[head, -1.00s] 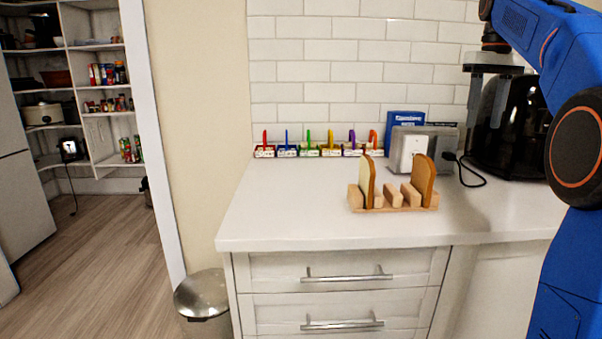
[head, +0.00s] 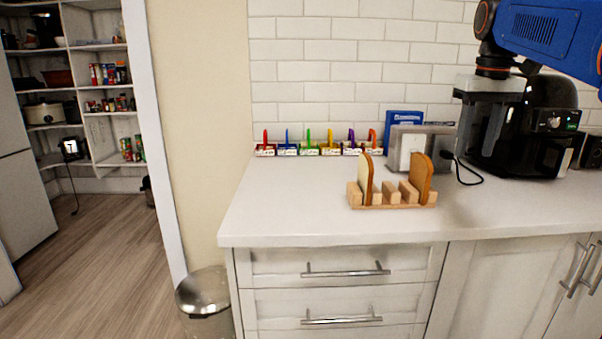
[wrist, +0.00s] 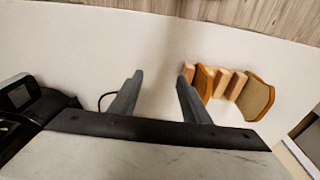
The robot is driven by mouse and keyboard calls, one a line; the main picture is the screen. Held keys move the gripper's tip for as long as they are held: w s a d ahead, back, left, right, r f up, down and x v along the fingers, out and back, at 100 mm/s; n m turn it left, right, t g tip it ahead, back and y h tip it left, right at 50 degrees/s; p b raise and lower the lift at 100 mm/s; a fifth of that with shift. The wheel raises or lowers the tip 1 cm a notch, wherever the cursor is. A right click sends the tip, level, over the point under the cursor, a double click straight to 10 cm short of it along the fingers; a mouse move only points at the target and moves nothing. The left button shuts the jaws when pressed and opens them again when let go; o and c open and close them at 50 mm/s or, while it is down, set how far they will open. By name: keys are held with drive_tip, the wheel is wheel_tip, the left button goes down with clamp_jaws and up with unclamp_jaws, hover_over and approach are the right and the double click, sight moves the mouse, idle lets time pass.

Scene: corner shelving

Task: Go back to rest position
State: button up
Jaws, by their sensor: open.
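My gripper (head: 484,145) hangs pointing down above the right part of the counter, in front of the black appliance. In the wrist view its two dark fingers (wrist: 161,80) stand apart with only white counter between them, so it is open and empty. The wooden rack (head: 385,203) stands on the counter to the left of my gripper. It holds two bread slices (head: 422,180), one near each end. The rack (wrist: 220,82) and bread (wrist: 257,98) also show to the right of the fingers in the wrist view.
The black appliance (head: 545,115) stands close beside my gripper. A metal toaster (head: 408,150) with a cord and a blue box (head: 403,121) are near the tiled wall. Several coloured-handled items (head: 309,148) line the wall. The left front counter (head: 285,205) is clear.

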drive_tip(key=s+a+f+t, duration=0.1)
drive_tip(key=s+a+f, duration=0.2)
drive_tip(key=s+f, duration=0.5)
drive_tip(key=s+a+f+t, duration=0.1)
drive_tip(key=s+a+f, duration=0.2)
drive_tip(key=s+f, duration=0.6)
drive_tip(key=s+a+f+t, duration=0.1)
drive_tip(key=s+a+f, duration=0.2)
drive_tip(key=s+f, duration=0.5)
wheel_tip(320, 180, down, 7)
drive_tip(key=shift+s+a+r+t, duration=0.2)
drive_tip(key=shift+a+t, duration=0.1)
drive_tip(key=shift+a, duration=0.1)
drive_tip(key=shift+s, duration=0.1)
drive_tip(key=shift+c, duration=0.3)
